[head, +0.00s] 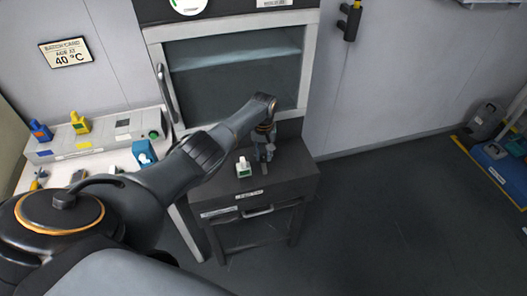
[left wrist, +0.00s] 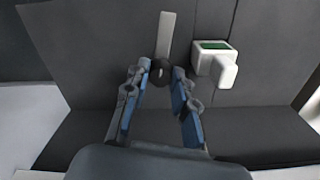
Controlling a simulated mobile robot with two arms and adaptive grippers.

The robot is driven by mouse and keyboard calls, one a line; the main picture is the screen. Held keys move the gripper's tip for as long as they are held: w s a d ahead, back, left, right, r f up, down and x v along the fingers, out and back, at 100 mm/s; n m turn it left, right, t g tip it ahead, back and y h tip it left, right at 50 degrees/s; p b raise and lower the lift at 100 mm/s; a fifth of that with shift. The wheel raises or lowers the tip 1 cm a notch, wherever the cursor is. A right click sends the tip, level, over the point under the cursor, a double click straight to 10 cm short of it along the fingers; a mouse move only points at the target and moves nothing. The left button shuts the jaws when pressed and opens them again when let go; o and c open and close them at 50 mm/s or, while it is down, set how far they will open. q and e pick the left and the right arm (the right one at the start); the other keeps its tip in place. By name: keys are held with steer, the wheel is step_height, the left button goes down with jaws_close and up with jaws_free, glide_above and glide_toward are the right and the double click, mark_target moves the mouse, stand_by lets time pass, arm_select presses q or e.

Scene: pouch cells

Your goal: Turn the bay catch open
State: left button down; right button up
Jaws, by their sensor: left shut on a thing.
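The bay catch (left wrist: 166,35) shows in the left wrist view as a pale grey lever with a dark round hub, upright in the picture on a dark panel. My left gripper (left wrist: 161,72) has its two blue-padded fingertips on either side of the hub, shut on the catch. In the head view my left gripper (head: 264,157) is low over the dark cabinet top, below the glass window. The catch is too small and covered to make out there. My right gripper is in neither view.
A white block with a green top (head: 243,168) stands on the dark cabinet (head: 290,173), close beside the gripper; it also shows in the left wrist view (left wrist: 213,60). A glass-fronted bay (head: 235,75) rises behind. A bench with coloured blocks (head: 80,122) is at left.

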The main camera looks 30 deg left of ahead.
mark_target(263, 156)
arm_select(q)
steer(key=shift+n, duration=0.9)
steer(key=c, duration=1.1)
jaws_free()
steer(key=shift+r, duration=0.15)
step_height(263, 156, up, 12)
steer(key=shift+f, duration=0.1)
